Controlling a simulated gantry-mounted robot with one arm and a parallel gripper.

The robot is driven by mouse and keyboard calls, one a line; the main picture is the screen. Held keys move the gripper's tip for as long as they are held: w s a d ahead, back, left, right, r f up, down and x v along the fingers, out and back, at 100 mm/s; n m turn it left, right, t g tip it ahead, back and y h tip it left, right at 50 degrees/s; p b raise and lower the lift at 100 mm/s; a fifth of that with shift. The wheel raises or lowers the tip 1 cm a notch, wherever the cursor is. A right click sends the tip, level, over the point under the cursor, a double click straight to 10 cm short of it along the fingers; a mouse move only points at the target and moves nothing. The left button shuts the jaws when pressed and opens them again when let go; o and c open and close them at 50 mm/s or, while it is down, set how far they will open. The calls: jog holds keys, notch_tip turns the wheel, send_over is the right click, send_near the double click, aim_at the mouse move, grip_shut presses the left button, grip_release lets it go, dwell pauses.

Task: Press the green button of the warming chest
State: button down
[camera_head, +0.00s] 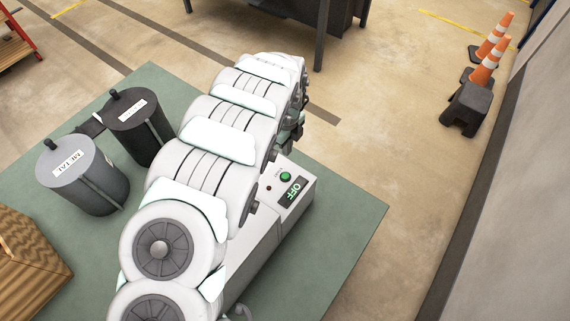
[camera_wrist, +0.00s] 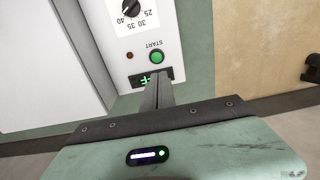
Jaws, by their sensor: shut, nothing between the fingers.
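The warming chest is a white box (camera_head: 262,232) on the green table, partly hidden behind my arm in the head view. Its panel carries the green button (camera_head: 285,176), a small dark red light (camera_head: 269,188) and a display reading OFF (camera_head: 293,192). In the wrist view the green button (camera_wrist: 156,57) is marked START, with a dial (camera_wrist: 131,8) beyond it. My gripper (camera_wrist: 158,80) is shut and empty. Its fingertips show just short of the button in that view and partly cover the display (camera_wrist: 143,80); I cannot tell their height above the panel.
A grey METAL bin (camera_head: 82,178) and a black bin (camera_head: 138,128) stand on the green table (camera_head: 350,205) at the left. A wooden box (camera_head: 28,262) sits at the front left. Traffic cones (camera_head: 487,65) and a black stool (camera_head: 469,107) are on the floor at the right.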

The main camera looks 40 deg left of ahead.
aim_at(285, 175)
jog(key=shift+s+r, duration=0.1)
jog(key=shift+s, duration=0.25)
notch_tip(285, 175, down, 13)
jog(key=b, duration=0.3)
jog(key=shift+d, duration=0.1)
jog(key=shift+f, duration=0.5)
